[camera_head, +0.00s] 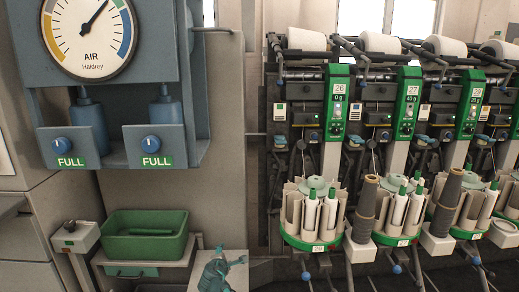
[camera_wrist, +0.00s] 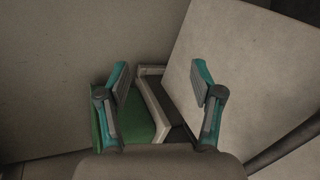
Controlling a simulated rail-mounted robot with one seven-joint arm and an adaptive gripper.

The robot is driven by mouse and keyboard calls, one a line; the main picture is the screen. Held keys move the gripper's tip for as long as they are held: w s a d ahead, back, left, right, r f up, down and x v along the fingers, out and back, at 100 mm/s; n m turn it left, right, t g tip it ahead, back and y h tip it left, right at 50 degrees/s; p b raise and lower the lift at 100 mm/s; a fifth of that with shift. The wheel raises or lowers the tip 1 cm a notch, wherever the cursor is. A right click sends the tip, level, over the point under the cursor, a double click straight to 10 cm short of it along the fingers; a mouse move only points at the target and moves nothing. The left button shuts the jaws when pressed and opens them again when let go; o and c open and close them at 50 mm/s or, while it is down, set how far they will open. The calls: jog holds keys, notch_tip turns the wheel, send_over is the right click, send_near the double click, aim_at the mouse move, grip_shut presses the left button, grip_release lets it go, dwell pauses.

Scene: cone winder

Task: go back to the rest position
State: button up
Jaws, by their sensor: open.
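My gripper (camera_wrist: 160,78) is open in the wrist view, its two teal and grey fingers spread wide apart. Nothing is held between them. A teal shape (camera_head: 219,274), which looks like part of my gripper, shows at the bottom edge of the head view, in front of a pale panel. It is right of the green bin (camera_head: 145,236), and the rest of my arm is out of that view. Behind the fingers in the wrist view are a green surface (camera_wrist: 140,118) and a pale slanted panel (camera_wrist: 240,75).
The green bin stands on a shelf (camera_head: 196,243) beside a small switch box (camera_head: 75,237). Above is a blue-grey panel with an AIR gauge (camera_head: 88,38) and two knobs marked FULL. A winding machine (camera_head: 395,110) with several numbered stations fills the right side.

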jog(key=s+d+f+m+g+h, duration=0.1)
jog(key=s+d+f+m+g, duration=0.2)
jog(key=d, duration=0.5)
jog(key=s+d+f+m+g+h, duration=0.1)
jog(key=s+d+f+m+h, duration=0.15)
jog(key=d+f+m, duration=0.4)
jog(key=s+d+f+m+g+y, duration=0.1)
jog(key=s+d+f+m+g, duration=0.2)
jog(key=s+d, duration=0.4)
jog(key=s+d+f+m+g, duration=0.3)
jog(key=s+d+m, duration=0.1)
jog(key=s+d, duration=0.3)
jog(key=s+d+f+m+g+y, duration=0.15)
jog(key=s+f+g, duration=0.35)
jog(key=s, duration=1)
jog(key=s+f+m+g, duration=0.25)
jog(key=s+f, duration=0.45)
jog(key=s, duration=0.7)
jog(key=s+d+f+m+g+y, duration=0.1)
jog(key=s+f+g, duration=0.45)
jog(key=s, duration=0.95)
jog(key=w+r+t+p, duration=0.3)
jog(key=w+r+p, duration=0.1)
jog(key=r+p, duration=1.1)
jog(key=p, duration=0.4)
jog(key=shift+w+r, duration=0.2)
jog(key=shift+r, duration=0.1)
jog(key=shift+a, duration=0.1)
